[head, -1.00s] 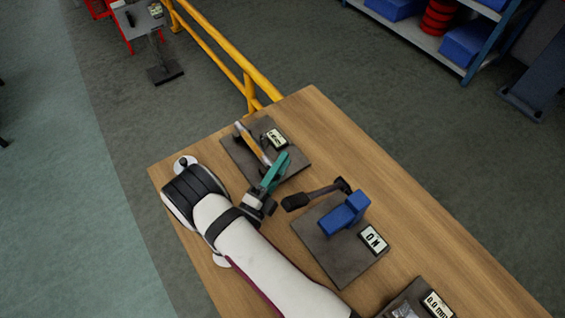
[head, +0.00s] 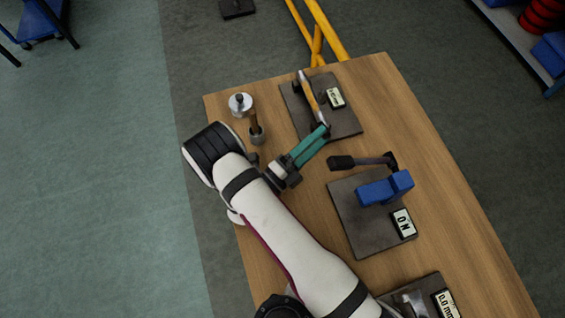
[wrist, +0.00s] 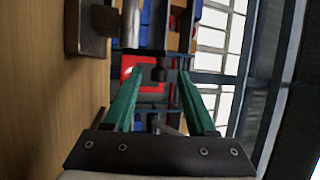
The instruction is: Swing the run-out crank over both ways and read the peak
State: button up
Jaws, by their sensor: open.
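Three fixtures stand along the wooden table (head: 430,170). The far plate (head: 347,121) carries an orange-and-grey lever (head: 311,99) and a small display (head: 335,97), too small to read. The middle plate (head: 362,236) carries a blue block, a black-gripped lever (head: 362,162) and a display reading 0 N (head: 403,223). The near fixture, cut off below, has a display reading 0.0 mm (head: 447,303). I cannot tell which is the run-out crank. My gripper (head: 322,134) is open beside the far lever's lower end. In the wrist view, a dark cylindrical part (wrist: 158,72) shows between the teal fingers; contact is unclear.
A silver round part (head: 240,103) and a brown-handled item (head: 255,126) stand left of the far plate, close to my arm. A yellow rail (head: 328,32) runs beyond the table's far edge. Bare wood lies right of the plates.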

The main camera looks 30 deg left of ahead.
jog(key=v, duration=0.3)
jog(key=r+v, duration=0.1)
jog(key=v, duration=0.3)
jog(key=r+v, duration=0.1)
jog(key=v, duration=0.3)
jog(key=shift+s+r, duration=0.25)
jog(key=shift+s, duration=0.05)
jog(key=c, duration=0.3)
jog(key=w+d+g, duration=0.1)
jog(key=w+d, duration=0.1)
jog(key=w, duration=0.3)
jog(key=w+d+m+g+y, duration=0.1)
jog(key=w+d+g, duration=0.1)
jog(key=w, duration=0.3)
jog(key=w+d+m+g+y, duration=0.1)
jog(key=w+d, duration=0.1)
jog(key=w, duration=0.3)
jog(key=shift+w+d+f+g, duration=0.1)
jog(key=shift+w+d+g, duration=0.15)
jog(key=shift+w+g, duration=0.05)
grip_shut()
